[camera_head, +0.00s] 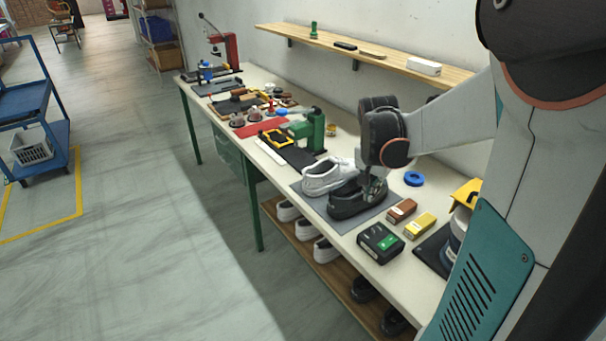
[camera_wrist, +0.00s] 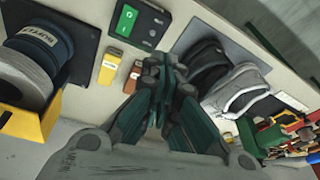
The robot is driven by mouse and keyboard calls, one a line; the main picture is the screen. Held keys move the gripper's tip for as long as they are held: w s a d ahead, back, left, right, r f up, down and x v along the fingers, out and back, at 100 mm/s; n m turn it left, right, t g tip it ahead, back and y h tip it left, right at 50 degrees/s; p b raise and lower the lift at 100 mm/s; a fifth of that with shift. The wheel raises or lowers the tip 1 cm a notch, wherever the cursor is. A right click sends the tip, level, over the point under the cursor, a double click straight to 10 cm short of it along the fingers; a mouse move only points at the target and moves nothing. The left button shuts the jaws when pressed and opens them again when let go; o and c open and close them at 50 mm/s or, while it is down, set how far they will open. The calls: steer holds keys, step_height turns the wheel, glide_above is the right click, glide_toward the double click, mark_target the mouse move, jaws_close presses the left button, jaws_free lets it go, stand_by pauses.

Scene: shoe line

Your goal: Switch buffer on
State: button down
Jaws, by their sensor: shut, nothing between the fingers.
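The buffer (camera_wrist: 50,42) has a dark drum with a white label and a pale wheel. It stands on a black plate at the left of the wrist view. In the head view the buffer (camera_head: 456,232) is partly hidden behind my arm. A black switch box with a green panel (camera_head: 380,243) sits at the bench's front edge, and shows at the top of the wrist view (camera_wrist: 138,20). The switch's position is too small to tell. My gripper (camera_head: 373,190) is shut and empty, above the black shoe. It shows in the wrist view (camera_wrist: 163,85), apart from the box.
A black shoe (camera_head: 350,206) and a white shoe (camera_head: 322,178) rest on a grey mat. A brown box (camera_head: 401,210) and a yellow box (camera_head: 420,226) lie between the mat and buffer. A blue ring (camera_head: 413,178) lies behind. A wall shelf (camera_head: 370,53) runs above the bench.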

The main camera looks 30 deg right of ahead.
steer(key=s+d+f+m+g, duration=0.1)
steer(key=s+d+f+m, duration=0.15)
steer(key=s+d, duration=0.3)
steer(key=b, duration=0.5)
glide_toward(392, 237)
steer(key=shift+m+y, duration=0.25)
steer(key=shift+y, duration=0.05)
steer(key=f, duration=0.2)
steer(key=d+f, duration=0.1)
steer(key=f, duration=0.1)
steer(key=d+f, duration=0.1)
steer(key=f, duration=0.1)
steer(key=shift+w+d+f, duration=0.1)
steer(key=shift+f, duration=0.25)
